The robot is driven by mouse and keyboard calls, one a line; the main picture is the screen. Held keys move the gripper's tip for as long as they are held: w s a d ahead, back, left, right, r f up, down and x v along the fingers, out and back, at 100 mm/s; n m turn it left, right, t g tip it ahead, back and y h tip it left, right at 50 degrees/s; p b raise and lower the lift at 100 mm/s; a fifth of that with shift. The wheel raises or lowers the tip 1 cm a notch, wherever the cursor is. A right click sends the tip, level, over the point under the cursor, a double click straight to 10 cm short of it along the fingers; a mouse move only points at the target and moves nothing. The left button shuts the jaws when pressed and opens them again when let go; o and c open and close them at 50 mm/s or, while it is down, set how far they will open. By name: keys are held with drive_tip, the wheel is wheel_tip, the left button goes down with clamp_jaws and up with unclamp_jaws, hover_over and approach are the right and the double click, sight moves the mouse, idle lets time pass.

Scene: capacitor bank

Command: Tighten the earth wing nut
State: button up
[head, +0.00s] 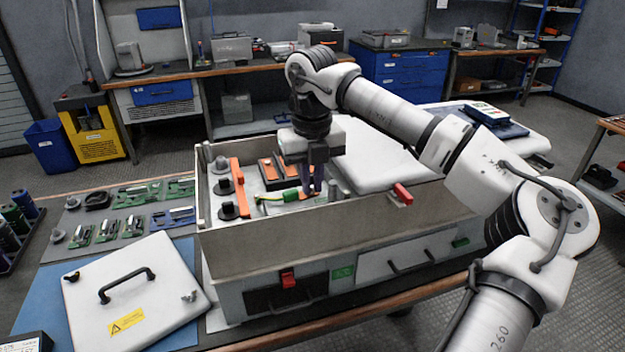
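An open grey cabinet (330,233) stands on the bench with its inside showing from above. My gripper (312,192) points down into it, right of the middle, with its dark fingers low among the parts. A green-and-yellow earth lead (290,195) runs to a spot right beside the fingertips. The earth wing nut cannot be made out; the fingers and the cabinet's front wall may hide it. Whether the fingers are closed on anything is too small to tell.
Orange bars (240,187) and dark round terminals (228,211) stand at the cabinet's left inside. A red-handled switch (401,194) is on its right rim. A white cover (137,290) with a black handle lies on the bench at left. Circuit boards (140,193) lie behind it.

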drive_tip(key=o, duration=0.4)
wheel_tip(320, 180, up, 14)
drive_tip(key=shift+f+b, duration=0.1)
drive_tip(key=shift+b, duration=0.4)
